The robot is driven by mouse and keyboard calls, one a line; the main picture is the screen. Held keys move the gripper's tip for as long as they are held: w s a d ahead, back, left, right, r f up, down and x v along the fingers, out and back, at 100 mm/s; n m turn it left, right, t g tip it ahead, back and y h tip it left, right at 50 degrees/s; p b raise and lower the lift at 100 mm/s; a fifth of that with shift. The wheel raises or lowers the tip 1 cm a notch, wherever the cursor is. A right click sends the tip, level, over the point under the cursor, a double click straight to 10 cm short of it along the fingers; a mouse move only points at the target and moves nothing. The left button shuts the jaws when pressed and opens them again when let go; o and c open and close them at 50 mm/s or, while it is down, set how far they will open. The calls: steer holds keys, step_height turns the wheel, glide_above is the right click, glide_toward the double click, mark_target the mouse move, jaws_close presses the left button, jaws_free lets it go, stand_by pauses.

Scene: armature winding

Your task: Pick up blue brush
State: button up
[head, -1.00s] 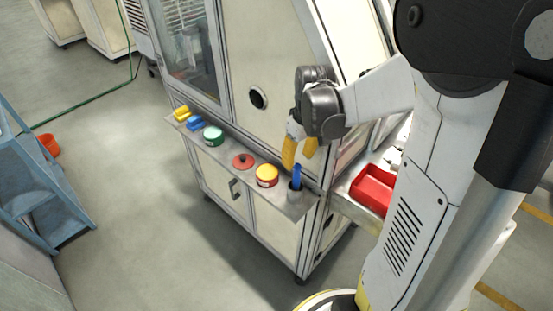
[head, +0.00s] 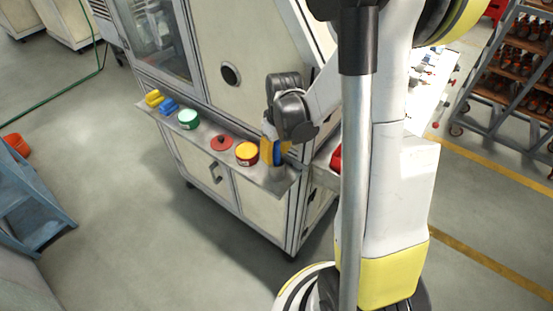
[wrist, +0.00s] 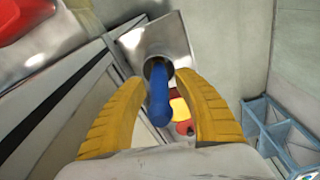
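The blue brush (wrist: 159,98) stands handle-up in a round grey metal cup (wrist: 146,50) at the near end of the shelf. In the head view only a bit of the brush's blue (head: 285,147) shows beside my yellow fingers. My gripper (wrist: 161,78) is open, with one finger on each side of the brush handle in the wrist view. Gaps show between the handle and both fingers. The lower part of the brush is hidden inside the cup. In the head view my gripper (head: 274,152) is at the shelf's right end and partly covers the cup.
The narrow grey shelf (head: 211,155) on the machine front holds a yellow-and-red tin (head: 247,153), a red lid (head: 221,143), a green tin (head: 188,119), and blue and yellow items. A red bin (head: 336,158) sits behind the cabinet corner. A blue rack (head: 32,203) stands across open floor.

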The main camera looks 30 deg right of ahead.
jaws_close()
steer(key=shift+r, duration=0.1)
